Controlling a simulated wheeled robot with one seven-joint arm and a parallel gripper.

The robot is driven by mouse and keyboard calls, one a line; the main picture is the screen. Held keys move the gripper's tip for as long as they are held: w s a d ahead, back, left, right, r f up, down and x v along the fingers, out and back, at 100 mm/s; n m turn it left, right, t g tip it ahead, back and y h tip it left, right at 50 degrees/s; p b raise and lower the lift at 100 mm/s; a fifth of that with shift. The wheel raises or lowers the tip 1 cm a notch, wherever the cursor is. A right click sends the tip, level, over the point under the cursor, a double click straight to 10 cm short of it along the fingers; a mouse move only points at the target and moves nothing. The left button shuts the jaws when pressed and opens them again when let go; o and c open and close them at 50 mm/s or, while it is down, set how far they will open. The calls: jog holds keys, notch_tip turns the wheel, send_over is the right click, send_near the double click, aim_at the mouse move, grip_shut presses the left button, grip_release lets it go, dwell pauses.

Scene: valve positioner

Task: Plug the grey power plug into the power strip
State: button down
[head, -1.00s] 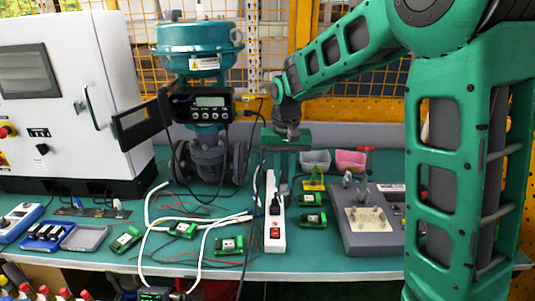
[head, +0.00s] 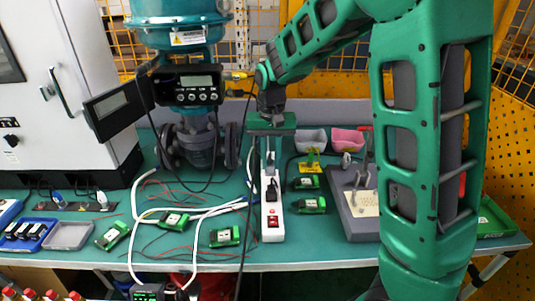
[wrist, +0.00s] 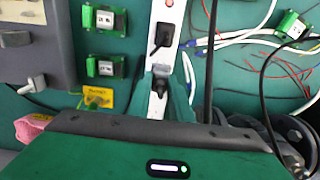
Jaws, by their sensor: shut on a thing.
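The white power strip (head: 272,232) stands lengthwise on the green bench, with a red switch at its near end. It also shows in the wrist view (wrist: 166,14). A black plug (head: 272,188) sits in it, also visible in the wrist view (wrist: 162,38). My gripper (wrist: 161,92) is over the strip's far end, shut on the grey plug (wrist: 161,83), which is small and dark between the fingers. In the head view my gripper (head: 270,158) points down at the strip. I cannot tell whether the plug's pins are in a socket.
Green modules (head: 224,237) and white and black cables (head: 215,210) lie left of the strip. More green modules (head: 311,205) and a grey box (head: 357,215) are to its right. Grey and pink bins (head: 347,140) stand behind. A valve positioner (head: 187,88) stands at the back left.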

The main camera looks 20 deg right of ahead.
aim_at(270, 171)
jog(key=shift+f, duration=1.9)
jog(key=shift+s+r, duration=0.15)
jog(key=shift+f, duration=0.45)
dwell(1.5)
jog(key=c, duration=1.2)
grip_release()
jog(key=shift+r, duration=3.55)
